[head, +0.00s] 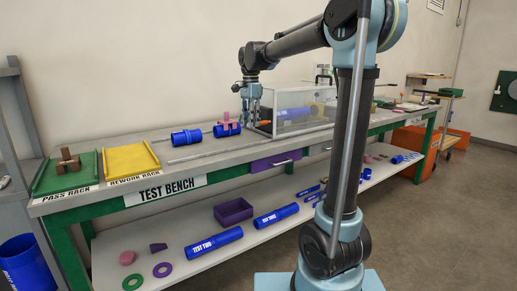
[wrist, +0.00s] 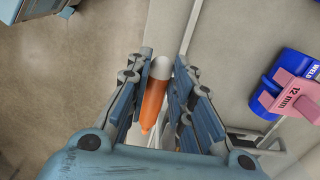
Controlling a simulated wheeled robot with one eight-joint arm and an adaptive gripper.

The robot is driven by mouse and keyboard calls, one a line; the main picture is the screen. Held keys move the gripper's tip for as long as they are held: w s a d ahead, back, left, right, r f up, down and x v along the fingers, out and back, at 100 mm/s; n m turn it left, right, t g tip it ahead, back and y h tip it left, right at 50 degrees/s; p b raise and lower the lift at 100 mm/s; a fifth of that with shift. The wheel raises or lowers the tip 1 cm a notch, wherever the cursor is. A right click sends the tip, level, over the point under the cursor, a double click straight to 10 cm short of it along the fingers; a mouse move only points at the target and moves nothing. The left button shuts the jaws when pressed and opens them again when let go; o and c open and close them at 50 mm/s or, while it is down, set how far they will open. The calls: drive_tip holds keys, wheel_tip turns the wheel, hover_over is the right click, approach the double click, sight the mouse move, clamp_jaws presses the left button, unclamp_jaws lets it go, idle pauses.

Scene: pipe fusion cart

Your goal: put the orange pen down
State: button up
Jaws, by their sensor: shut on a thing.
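The orange pen (wrist: 153,103) has a pale, rounded end and lies between the two fingers of my gripper (wrist: 162,72) in the wrist view. The fingers are shut on it. In the head view my gripper (head: 250,119) hangs low over the test bench (head: 200,151), just left of the clear box. A small orange bit of the pen (head: 265,123) shows beside the fingers there. I cannot tell whether the pen touches the bench top.
A blue pipe (wrist: 291,62) with a pink "12 mm" block (wrist: 292,97) lies right of my gripper in the wrist view. The clear box (head: 290,127) stands close by. Another blue pipe (head: 186,138), a yellow rack (head: 131,159) and a green rack (head: 85,181) are farther left.

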sight(251, 150)
drive_tip(key=shift+a, duration=0.1)
drive_tip(key=shift+f, duration=4.8)
drive_tip(key=shift+f, duration=0.15)
drive_tip(key=o, duration=0.9)
wheel_tip(251, 150, up, 17)
drive_tip(key=shift+r, duration=0.15)
